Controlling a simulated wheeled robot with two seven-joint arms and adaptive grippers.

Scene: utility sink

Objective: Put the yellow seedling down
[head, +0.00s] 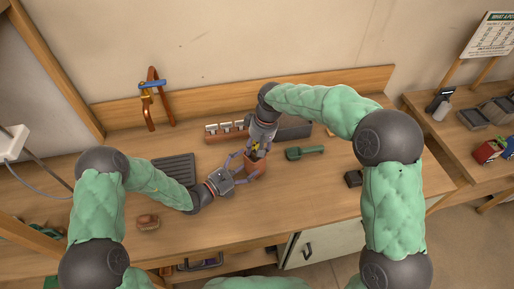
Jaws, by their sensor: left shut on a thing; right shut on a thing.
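The yellow seedling (256,147) is a small yellow and dark shape at the mouth of a terracotta pot (256,166). My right gripper (256,151) comes down from above and is shut on the seedling, directly over the pot. My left gripper (246,168) reaches in from the left and is shut on the pot, its fingers around the sides. The fingers hide much of the seedling. I cannot tell whether its lower end is inside the pot or just above it.
A row of small white-fronted containers (226,131) stands behind the pot. A green trowel (304,153) lies to the right, a dark ribbed tray (176,168) to the left and a brown brush (148,222) at front left. The wooden bench (310,195) is clear at front right.

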